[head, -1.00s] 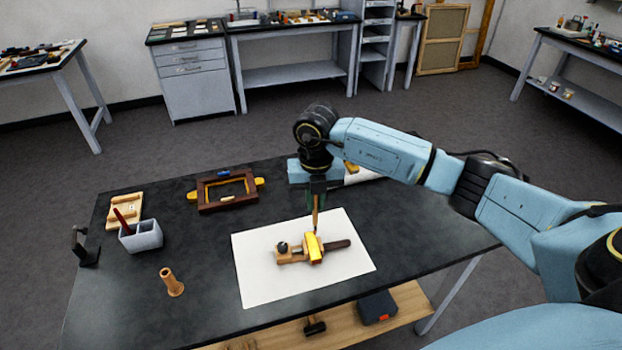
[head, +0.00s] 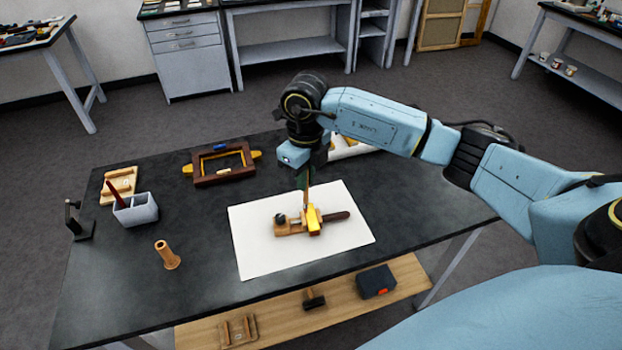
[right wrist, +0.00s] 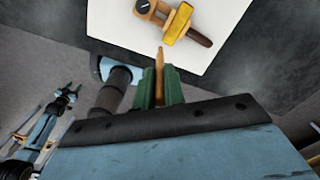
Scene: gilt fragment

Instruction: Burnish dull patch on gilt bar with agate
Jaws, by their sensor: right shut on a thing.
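The gilt bar (head: 314,224) is a short bright yellow block lying across a wooden clamp (head: 290,228) with a dark handle, on a white sheet (head: 255,255). The bar also shows at the top of the right wrist view (right wrist: 177,23). My right gripper (head: 303,181) is shut on a slim wooden-handled tool, the agate burnisher (head: 306,196), which points down at the bar's far end. I cannot tell whether its tip touches the bar. No dull patch can be made out. My left gripper (right wrist: 71,90) shows small in the right wrist view, its fingers apart.

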